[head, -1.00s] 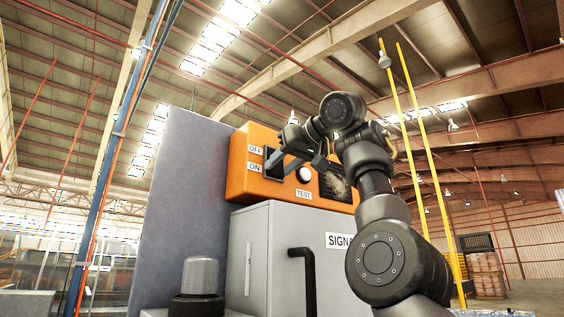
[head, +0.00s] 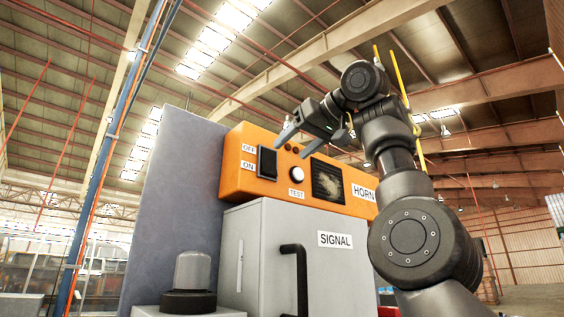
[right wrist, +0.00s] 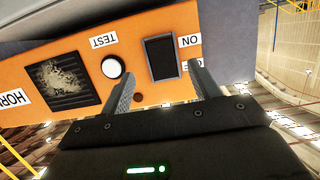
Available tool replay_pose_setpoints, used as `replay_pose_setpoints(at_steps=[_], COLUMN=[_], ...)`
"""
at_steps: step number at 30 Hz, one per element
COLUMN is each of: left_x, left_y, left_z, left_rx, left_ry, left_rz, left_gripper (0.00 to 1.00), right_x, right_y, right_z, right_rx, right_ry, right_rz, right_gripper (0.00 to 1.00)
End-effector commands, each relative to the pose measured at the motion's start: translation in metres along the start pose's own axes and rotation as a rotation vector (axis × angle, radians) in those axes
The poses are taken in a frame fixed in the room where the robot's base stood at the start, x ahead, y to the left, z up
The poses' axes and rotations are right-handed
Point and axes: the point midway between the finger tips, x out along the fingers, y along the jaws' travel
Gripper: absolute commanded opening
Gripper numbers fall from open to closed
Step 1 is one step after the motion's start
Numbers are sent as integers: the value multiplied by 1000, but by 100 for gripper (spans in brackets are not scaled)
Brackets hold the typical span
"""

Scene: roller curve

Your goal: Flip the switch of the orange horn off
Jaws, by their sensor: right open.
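The orange horn box (head: 235,178) stands on the grey cabinet, with a HORN label at its right. Its black rocker switch (head: 267,162) is beside the OFF label (head: 249,148) above and the ON label (head: 248,166) below. Which way the rocker is tilted I cannot tell. My right gripper (head: 294,128) is open and empty, above and in front of the box's top edge, apart from the switch. In the right wrist view the box appears upside down, and the switch (right wrist: 162,58) lies between and beyond the open fingers (right wrist: 160,78). My left gripper is not in view.
A white TEST button (head: 297,174) and a dark horn grille (head: 327,181) sit right of the switch. The grey SIGNAL cabinet (head: 270,222) has a black handle (head: 294,270). A grey panel (head: 172,190) rises on the left, behind a grey beacon (head: 192,272).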

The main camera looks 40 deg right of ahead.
Motion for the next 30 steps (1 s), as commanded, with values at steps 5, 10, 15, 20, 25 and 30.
replay_pose_setpoints(at_steps=[5, 10, 15, 20, 25, 30], left_x=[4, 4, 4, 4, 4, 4], left_y=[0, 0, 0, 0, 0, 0], left_z=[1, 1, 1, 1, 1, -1], left_rx=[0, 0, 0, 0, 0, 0], left_ry=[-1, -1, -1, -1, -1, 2], left_rz=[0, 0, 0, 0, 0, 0], left_gripper=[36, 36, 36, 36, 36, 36], right_x=[-26, -36, -37, -37, -37, -37], right_y=[0, 0, 0, 0, 0, 0], right_z=[0, 0, 0, 0, 0, 0], right_rx=[-1, 1, 0, 0, 0, 1], right_ry=[1, 0, 0, 0, 0, 0], right_rz=[0, -1, -1, -1, -1, 0], right_gripper=[62, 62, 62, 62, 62, 62])
